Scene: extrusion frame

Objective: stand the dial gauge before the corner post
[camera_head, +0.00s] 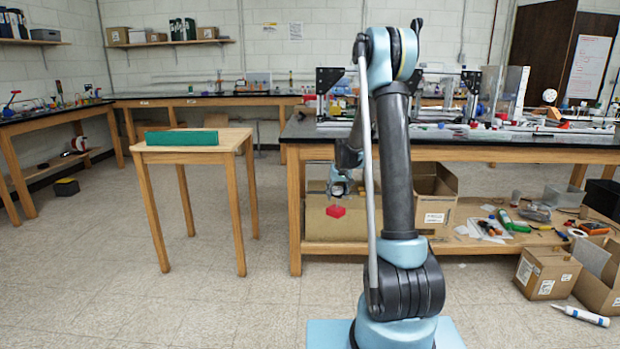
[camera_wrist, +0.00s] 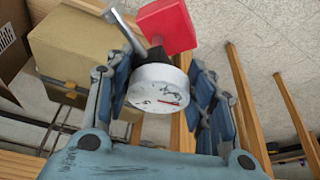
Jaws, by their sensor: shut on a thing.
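The dial gauge has a round white dial (camera_wrist: 158,90) with a red needle, a dark stem and a red block-shaped base (camera_wrist: 172,24). My gripper (camera_wrist: 160,82) is shut on it, with one finger on each side of the dial. In the head view my gripper (camera_head: 340,187) is low in front of the bench, and the red base (camera_head: 335,211) hangs below it in the air. The frame on the bench (camera_head: 510,151) has upright posts, one showing at its left end (camera_head: 322,102). My arm covers part of the frame, and I cannot tell which post is the corner post.
Cardboard boxes (camera_head: 437,190) and loose tools (camera_head: 495,226) fill the bench's lower shelf, close behind my gripper. A small wooden table (camera_head: 185,156) with a green bar (camera_head: 181,138) stands to the left. The floor (camera_head: 215,300) in front is mostly clear.

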